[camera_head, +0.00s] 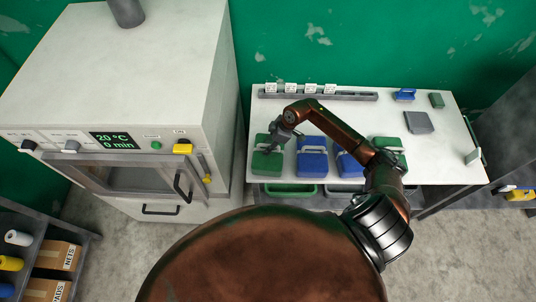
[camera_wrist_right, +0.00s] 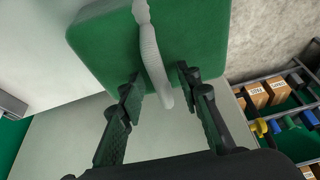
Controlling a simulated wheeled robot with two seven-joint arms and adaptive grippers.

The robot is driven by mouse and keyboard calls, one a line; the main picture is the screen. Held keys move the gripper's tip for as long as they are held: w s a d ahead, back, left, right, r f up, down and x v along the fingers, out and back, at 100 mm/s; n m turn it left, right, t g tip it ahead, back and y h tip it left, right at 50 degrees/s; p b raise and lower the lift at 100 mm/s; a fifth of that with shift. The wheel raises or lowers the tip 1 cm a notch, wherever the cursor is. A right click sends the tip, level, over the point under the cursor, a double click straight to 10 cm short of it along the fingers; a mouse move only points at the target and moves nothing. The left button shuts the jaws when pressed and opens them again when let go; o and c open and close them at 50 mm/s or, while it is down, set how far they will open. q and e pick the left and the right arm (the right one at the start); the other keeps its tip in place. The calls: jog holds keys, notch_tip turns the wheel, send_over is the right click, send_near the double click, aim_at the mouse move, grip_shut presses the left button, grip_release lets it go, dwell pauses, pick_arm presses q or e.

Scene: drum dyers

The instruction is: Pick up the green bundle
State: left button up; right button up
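A green bundle (camera_head: 265,163) with a pale grey strap stands at the left front of the white table. My right gripper (camera_head: 277,145) reaches down to it from above. In the right wrist view the green bundle (camera_wrist_right: 195,45) fills the top, and its strap runs down between the fingers of my right gripper (camera_wrist_right: 160,84). The fingers are apart, with a visible gap on each side of the strap. A second green bundle (camera_head: 397,157) at the right of the row is partly hidden by my arm. My left gripper does not show.
Blue bundles (camera_head: 312,163) stand right of the green one. White labelled blocks (camera_head: 291,88) and a grey rail line the table's back. A dyeing machine (camera_head: 130,150) stands close on the left.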

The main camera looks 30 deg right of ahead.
grip_shut()
jog(key=shift+r, duration=0.15)
dwell(0.7)
